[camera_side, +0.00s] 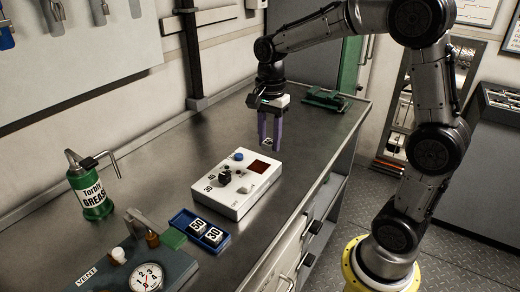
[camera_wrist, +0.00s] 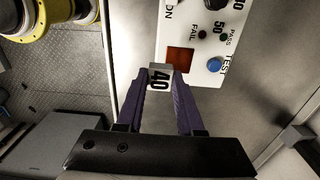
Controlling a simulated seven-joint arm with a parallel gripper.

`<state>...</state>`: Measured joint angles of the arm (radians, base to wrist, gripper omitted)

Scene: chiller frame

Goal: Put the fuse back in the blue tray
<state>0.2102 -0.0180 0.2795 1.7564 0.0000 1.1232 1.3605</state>
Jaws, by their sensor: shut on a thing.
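My gripper (camera_side: 268,138) has purple fingers and is shut on a small pale fuse (camera_side: 268,143), held in the air above the far end of the white tester box. In the wrist view the fuse (camera_wrist: 160,76) carries the number 40 between the fingertips of my gripper (camera_wrist: 162,80). The blue tray (camera_side: 200,230) lies on the bench at the near side of the tester. It holds two white blocks (camera_side: 214,236), marked 50 and 30. The tray is not in the wrist view.
The white tester box (camera_side: 235,200) has a blue button, a black knob and a dark red window. A green grease can (camera_side: 90,192) and a grey gauge unit (camera_side: 135,265) stand left of the tray. A green fixture (camera_side: 327,99) stands at the far bench end. The middle left bench is clear.

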